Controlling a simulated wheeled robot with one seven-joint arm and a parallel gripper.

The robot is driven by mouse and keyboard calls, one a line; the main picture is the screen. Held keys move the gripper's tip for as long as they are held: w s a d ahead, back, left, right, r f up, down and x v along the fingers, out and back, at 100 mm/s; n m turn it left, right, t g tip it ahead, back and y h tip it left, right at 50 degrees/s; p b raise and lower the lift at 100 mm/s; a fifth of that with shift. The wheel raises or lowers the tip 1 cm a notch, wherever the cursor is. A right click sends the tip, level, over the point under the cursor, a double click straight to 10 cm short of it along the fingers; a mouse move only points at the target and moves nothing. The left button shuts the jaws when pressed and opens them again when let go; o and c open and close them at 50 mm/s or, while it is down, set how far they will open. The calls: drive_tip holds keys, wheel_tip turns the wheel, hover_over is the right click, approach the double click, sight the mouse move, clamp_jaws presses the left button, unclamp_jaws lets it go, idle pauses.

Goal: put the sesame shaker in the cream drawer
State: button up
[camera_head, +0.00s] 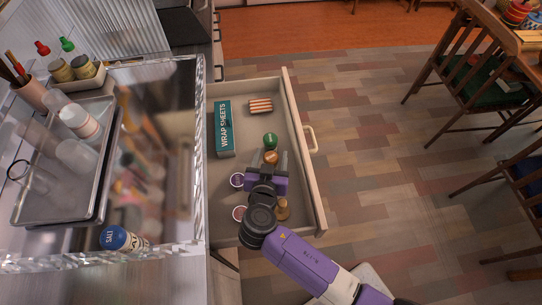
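The cream drawer (304,178) is pulled out, with its front to the right. My gripper (270,161) is inside or just above it, with its two fingers spread apart. A small round copper-topped item (270,157) shows between the fingertips, with what looks like a gap on the sides. It may be the sesame shaker, but I cannot read a label, and its lower part is hidden. I cannot tell whether it rests on the drawer floor.
The drawer also holds a teal wrap sheets box (224,128), a striped item (260,105), a green-topped jar (270,140), purple-topped (237,180) and reddish-topped (239,213) jars, and a golden-brown item (282,209).

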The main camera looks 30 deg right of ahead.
drive_tip(key=shift+r, duration=0.1)
drive_tip(key=shift+r+p, duration=0.6)
drive_tip(key=shift+p, duration=0.2)
drive_tip(key=v, duration=1.2)
drive_tip(key=shift+f, duration=0.15)
